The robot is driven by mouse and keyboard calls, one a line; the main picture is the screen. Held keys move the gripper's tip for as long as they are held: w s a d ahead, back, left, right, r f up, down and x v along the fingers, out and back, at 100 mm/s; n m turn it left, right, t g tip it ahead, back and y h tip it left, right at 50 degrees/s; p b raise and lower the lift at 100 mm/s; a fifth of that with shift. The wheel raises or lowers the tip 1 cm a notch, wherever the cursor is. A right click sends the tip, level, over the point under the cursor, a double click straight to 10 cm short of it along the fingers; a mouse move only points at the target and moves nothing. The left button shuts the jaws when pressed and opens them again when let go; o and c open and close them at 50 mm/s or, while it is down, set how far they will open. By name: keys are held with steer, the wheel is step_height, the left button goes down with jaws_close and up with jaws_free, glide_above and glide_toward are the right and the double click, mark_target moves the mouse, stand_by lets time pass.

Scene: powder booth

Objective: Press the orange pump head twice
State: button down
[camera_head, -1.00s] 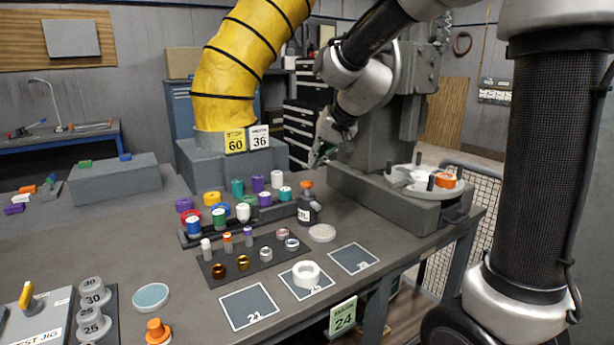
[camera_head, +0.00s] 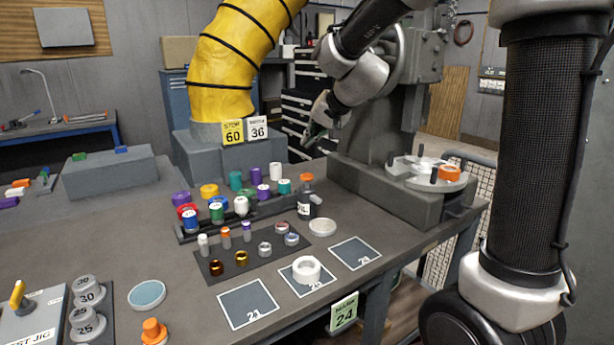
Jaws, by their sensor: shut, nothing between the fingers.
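A dark bottle (camera_head: 306,207) with a pale label stands upright on the bench, behind the small parts mat. Its orange pump head (camera_head: 305,178) is on top and in clear view. My gripper (camera_head: 309,140) is above and behind the pump head in the picture, apart from it. It points down and to the left, with its fingers shut and nothing in them. The fingers are small and dark in this view, and how far they are from the bottle in depth is hard to tell.
Several coloured spools (camera_head: 240,205) stand in a rack left of the bottle. A pale round disc (camera_head: 322,227) lies close on its right. A grey machine with a round turntable (camera_head: 427,175) stands at the right. A yellow hose (camera_head: 235,70) hangs behind.

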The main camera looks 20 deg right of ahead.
mark_target(310, 174)
steer(key=shift+f, duration=3.25)
steer(key=shift+f, duration=0.1)
steer(key=shift+f, duration=0.3)
steer(key=shift+s+f, duration=0.1)
steer(key=shift+f, duration=0.95)
steer(key=shift+r, duration=1.45)
steer(key=shift+r, duration=2.5)
